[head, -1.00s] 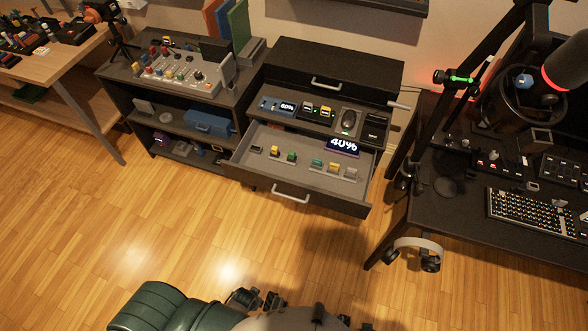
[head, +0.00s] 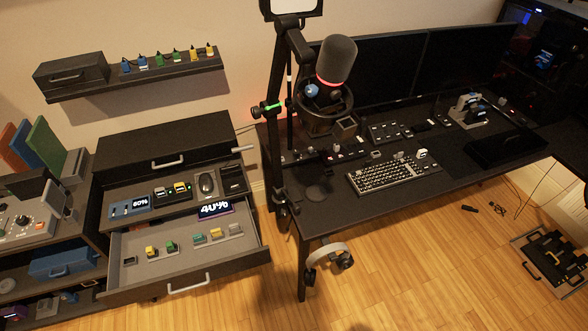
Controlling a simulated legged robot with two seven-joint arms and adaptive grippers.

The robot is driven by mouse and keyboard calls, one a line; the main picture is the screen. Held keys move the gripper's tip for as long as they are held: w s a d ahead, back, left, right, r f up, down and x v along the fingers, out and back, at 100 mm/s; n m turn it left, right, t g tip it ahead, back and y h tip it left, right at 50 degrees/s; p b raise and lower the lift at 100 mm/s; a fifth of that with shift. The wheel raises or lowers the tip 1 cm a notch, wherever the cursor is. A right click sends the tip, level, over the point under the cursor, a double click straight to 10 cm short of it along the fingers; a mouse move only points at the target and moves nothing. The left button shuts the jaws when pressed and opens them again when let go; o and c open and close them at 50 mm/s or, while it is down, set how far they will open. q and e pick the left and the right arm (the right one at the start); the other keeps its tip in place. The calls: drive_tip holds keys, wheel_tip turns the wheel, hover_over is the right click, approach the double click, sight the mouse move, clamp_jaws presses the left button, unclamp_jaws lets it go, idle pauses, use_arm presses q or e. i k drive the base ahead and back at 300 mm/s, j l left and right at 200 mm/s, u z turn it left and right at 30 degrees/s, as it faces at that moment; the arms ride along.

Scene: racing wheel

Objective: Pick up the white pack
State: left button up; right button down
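I cannot tell for certain which thing is the white pack. A small pale grey-white block (head: 235,229) sits at the right end of a row of small coloured blocks in the open drawer (head: 150,273). Another small white-and-blue item (head: 143,62) stands on the wall shelf. Neither of my grippers shows in the head view now.
The desk (head: 300,228) at the right holds a keyboard (head: 385,175), a microphone (head: 337,60) on a boom arm and monitors. Headphones (head: 330,257) hang at its front edge. The drawer sticks out over the floor (head: 420,270). Floor in front of the desk is mostly clear.

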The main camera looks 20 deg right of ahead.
sight(421, 153)
drive_tip(key=z, duration=1.75)
drive_tip(key=u, duration=2.4)
drive_tip(key=z, duration=2.4)
drive_tip(key=i+l, duration=0.2)
drive_tip(key=j+u, duration=0.05)
